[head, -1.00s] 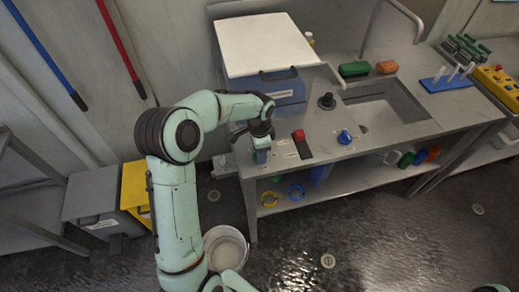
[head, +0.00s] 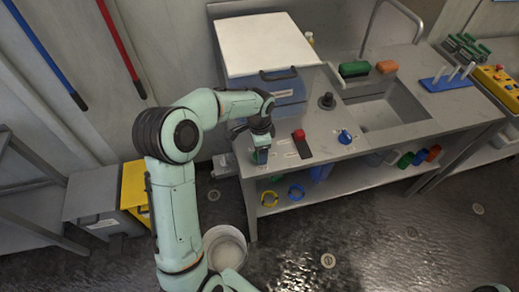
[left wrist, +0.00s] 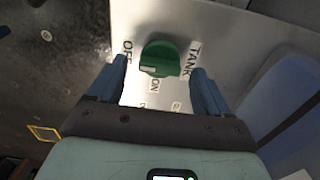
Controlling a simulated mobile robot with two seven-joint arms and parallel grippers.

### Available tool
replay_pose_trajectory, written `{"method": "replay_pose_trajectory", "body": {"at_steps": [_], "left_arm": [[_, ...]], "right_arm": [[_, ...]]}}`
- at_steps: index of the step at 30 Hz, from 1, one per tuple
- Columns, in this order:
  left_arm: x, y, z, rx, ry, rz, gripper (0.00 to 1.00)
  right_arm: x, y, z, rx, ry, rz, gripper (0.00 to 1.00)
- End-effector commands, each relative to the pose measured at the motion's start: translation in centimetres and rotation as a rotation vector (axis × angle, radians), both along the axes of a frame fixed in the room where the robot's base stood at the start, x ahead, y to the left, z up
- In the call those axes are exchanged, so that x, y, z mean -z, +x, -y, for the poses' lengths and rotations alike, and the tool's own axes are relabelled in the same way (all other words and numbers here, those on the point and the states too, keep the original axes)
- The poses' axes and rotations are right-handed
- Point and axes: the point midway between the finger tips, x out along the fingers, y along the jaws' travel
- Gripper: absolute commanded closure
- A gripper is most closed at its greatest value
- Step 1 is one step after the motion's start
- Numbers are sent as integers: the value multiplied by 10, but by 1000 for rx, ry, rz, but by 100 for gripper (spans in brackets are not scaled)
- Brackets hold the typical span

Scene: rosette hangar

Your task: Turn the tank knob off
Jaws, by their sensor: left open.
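The tank knob (left wrist: 160,58) is a round green knob with a raised grip and a pale marker, on a metal panel in the left wrist view. The label "TANK" is on its right, "OFF" on its left and "ON" just below it. The pale marker lies on the side near "ON". My left gripper (left wrist: 163,77) is open, with one blue finger on each side of the knob, apart from it. In the head view my left gripper (head: 261,156) is over the left end of the counter and hides most of the knob. My right gripper is not in view.
On the counter (head: 325,125) stand a red-handled switch (head: 299,135), a blue knob (head: 345,137) and a black knob (head: 327,101). A white-lidded box (head: 262,45) is behind. A bucket (head: 225,245) stands on the floor.

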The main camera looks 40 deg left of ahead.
Motion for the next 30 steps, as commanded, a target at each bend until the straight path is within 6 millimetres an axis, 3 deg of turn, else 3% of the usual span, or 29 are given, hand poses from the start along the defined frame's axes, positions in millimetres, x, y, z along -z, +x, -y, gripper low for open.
{"method": "replay_pose_trajectory", "body": {"at_steps": [9,15,21,30], "left_arm": [[-73,2,0,0,1,8,21],[-108,1,0,2,1,6,21],[-122,0,0,1,-1,1,21],[-123,0,0,1,0,0,21]], "right_arm": [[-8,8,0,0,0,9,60],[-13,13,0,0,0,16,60],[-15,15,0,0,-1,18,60],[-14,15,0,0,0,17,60]]}}
